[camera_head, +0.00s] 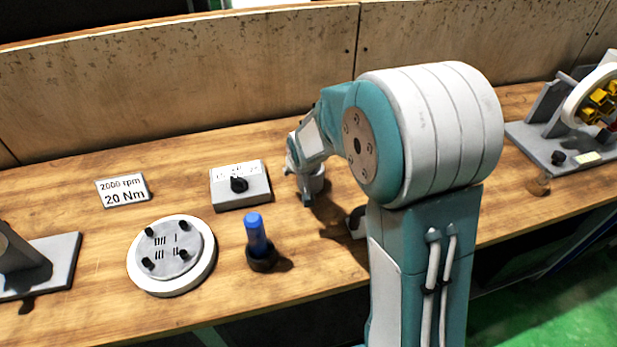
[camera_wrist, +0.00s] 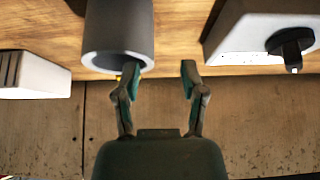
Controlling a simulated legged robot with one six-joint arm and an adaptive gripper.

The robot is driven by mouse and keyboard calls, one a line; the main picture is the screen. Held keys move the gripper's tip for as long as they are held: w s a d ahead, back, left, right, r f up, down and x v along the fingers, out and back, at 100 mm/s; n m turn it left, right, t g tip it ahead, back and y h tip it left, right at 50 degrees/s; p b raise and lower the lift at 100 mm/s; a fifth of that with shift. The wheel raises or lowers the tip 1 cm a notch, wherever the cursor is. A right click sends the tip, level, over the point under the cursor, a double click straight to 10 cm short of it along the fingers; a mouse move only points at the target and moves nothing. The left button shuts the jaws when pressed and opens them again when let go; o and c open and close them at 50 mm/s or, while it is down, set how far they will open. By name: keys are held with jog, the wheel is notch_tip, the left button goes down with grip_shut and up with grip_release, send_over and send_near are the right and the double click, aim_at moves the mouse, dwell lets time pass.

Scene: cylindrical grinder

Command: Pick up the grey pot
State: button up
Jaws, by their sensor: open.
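The grey pot (camera_wrist: 119,28) is a smooth cylinder with a thick rim, large at the upper left of the wrist view. My gripper (camera_wrist: 160,72) is open, with no object held between its fingers. Its left finger overlaps the pot's rim in that view; whether they touch I cannot tell. The right finger stands clear of the pot. In the head view my gripper (camera_head: 307,198) is low over the bench, right of the knob box. I cannot make out the pot for certain there, as my arm covers much of that area.
A grey box with a black knob (camera_head: 240,187) stands left of my gripper and also shows in the wrist view (camera_wrist: 262,30). A blue-handled tool (camera_head: 257,238), a round plate (camera_head: 172,256) and a label (camera_head: 124,190) are farther left. A pale block (camera_wrist: 32,76) shows beside the pot.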

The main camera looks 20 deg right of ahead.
jog(key=w+f, duration=0.1)
jog(key=w+d+f, duration=0.1)
jog(key=f, duration=0.1)
jog(key=shift+d+f, duration=0.1)
jog(key=shift+d, duration=0.05)
jog(key=shift+a, duration=0.3)
grip_shut()
jog(key=shift+d, duration=0.1)
jog(key=shift+w+r, duration=0.1)
jog(key=shift+r, duration=0.4)
notch_tip(320, 180, up, 2)
jog(key=shift+r, duration=0.2)
jog(key=s+d+r, duration=0.2)
jog(key=s+r, duration=0.3)
jog(key=s, duration=0.1)
jog(key=s+d+r, duration=0.2)
jog(key=s+r, duration=0.2)
jog(key=s, duration=0.3)
jog(key=shift+s+d+r, duration=0.15)
jog(key=shift+d+r, duration=0.2)
jog(key=shift+d, duration=0.05)
